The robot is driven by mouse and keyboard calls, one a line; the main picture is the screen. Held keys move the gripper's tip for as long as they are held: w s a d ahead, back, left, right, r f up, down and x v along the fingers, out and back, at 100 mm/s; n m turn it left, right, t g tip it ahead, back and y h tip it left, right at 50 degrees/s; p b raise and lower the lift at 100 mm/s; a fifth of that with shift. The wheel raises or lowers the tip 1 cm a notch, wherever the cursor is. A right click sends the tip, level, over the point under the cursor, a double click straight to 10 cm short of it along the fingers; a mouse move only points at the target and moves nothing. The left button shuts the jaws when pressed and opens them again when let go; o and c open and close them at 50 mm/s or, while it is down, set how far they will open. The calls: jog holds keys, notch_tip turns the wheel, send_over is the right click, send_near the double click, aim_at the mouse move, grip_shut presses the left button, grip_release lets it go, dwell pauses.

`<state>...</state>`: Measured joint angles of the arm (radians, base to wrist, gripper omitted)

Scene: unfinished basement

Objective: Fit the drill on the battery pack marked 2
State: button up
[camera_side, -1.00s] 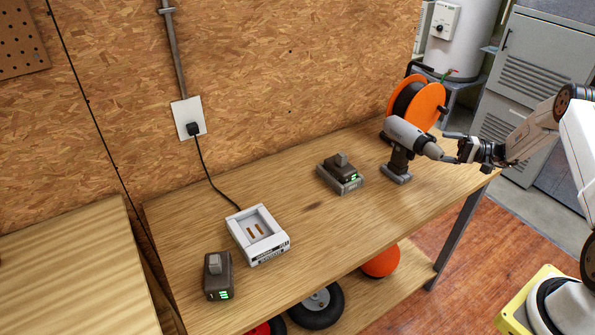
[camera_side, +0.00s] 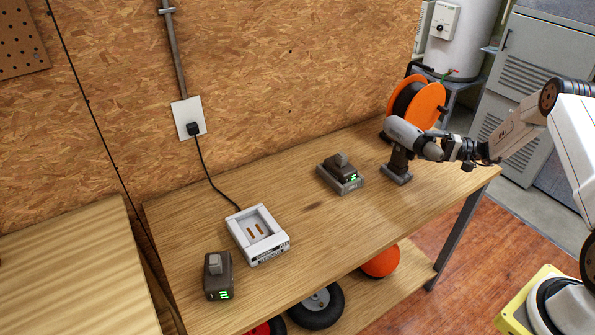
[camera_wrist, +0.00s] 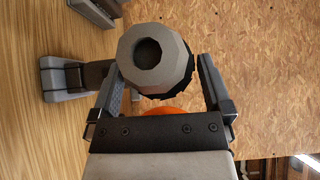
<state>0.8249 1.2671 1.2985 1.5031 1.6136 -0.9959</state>
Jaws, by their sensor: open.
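The grey drill (camera_side: 407,133) stands upright on the bench, its chuck pointing right toward my arm. My gripper (camera_side: 446,147) is open at the chuck end. In the wrist view, the gripper's fingers (camera_wrist: 160,65) lie on either side of the round chuck (camera_wrist: 150,52), with no clear grip on it. Another battery pack (camera_side: 217,276) stands at the bench's front left, also with green lights. Their number marks are too small to read surely.
A white charger (camera_side: 259,237) with an empty bay lies between the packs, its cord running to a wall outlet (camera_side: 188,118). An orange cable reel (camera_side: 424,105) stands close behind the drill. The plywood wall bounds the back. Bare bench lies between holder and charger.

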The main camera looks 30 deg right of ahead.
grip_shut()
jog(key=shift+r, duration=0.15)
jog(key=shift+r, duration=0.15)
